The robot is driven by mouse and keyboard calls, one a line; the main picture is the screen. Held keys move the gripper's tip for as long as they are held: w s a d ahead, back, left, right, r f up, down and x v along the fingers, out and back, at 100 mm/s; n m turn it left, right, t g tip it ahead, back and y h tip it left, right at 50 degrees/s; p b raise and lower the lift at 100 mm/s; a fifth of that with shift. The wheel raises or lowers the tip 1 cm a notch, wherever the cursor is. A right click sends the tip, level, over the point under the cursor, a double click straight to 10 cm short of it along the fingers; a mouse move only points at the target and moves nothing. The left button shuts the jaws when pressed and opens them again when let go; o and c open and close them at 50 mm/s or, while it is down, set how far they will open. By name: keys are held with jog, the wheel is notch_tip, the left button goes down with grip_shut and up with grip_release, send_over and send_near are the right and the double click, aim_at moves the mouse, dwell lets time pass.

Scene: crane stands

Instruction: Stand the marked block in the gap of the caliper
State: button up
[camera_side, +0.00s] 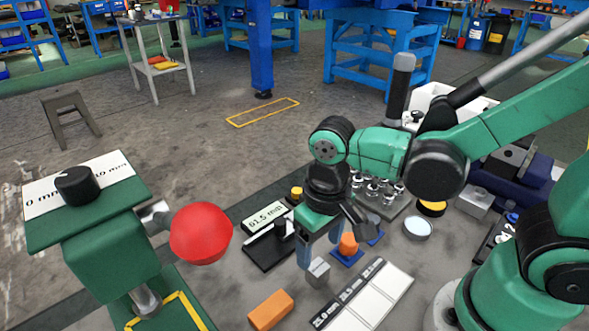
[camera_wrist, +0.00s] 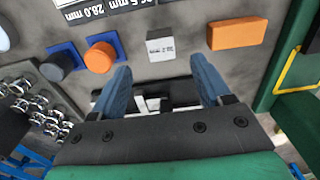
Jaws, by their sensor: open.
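The marked block (camera_side: 318,272) is a small grey cube standing on the floor; its dark print shows in the wrist view (camera_wrist: 160,46). My gripper (camera_side: 319,249) has its blue fingers apart and empty, above and close to the block. In the wrist view the block lies just beyond the open fingertips (camera_wrist: 161,70), roughly midway between them. The caliper (camera_side: 268,250) appears to be the black device left of my gripper, beside a sign reading 61.5 mm. In the wrist view dark parts of it (camera_wrist: 150,100) show between the fingers; its gap is not clear.
An orange block (camera_side: 270,310) lies left of the marked block. An orange cylinder (camera_side: 348,244) stands on a blue square to its right. A white marked card (camera_side: 372,299) lies in front. A green stand with a red ball (camera_side: 201,233) rises at left.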

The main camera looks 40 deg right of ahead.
jog(key=shift+o, duration=0.2)
jog(key=w+d+r+t, duration=0.3)
jog(key=d+r+t, duration=0.3)
jog(key=d+r, duration=0.1)
jog(key=shift+w+d, duration=0.2)
jog(key=shift+d, duration=0.2)
jog(key=shift+o, duration=0.2)
jog(key=shift+d+r+t, duration=0.25)
jog(key=shift+d+t, duration=0.05)
jog(key=shift+t, duration=0.2)
jog(key=g, duration=0.7)
send_over(318, 267)
jog(key=f, duration=0.5)
jog(key=shift+w+d+f, duration=0.2)
jog(key=shift+w+f, duration=0.05)
jog(key=shift+f, duration=0.15)
jog(key=shift+s+a+f, duration=0.15)
jog(key=shift+s+f, duration=0.05)
jog(key=shift+a+f, duration=0.1)
jog(key=shift+f, duration=2.75)
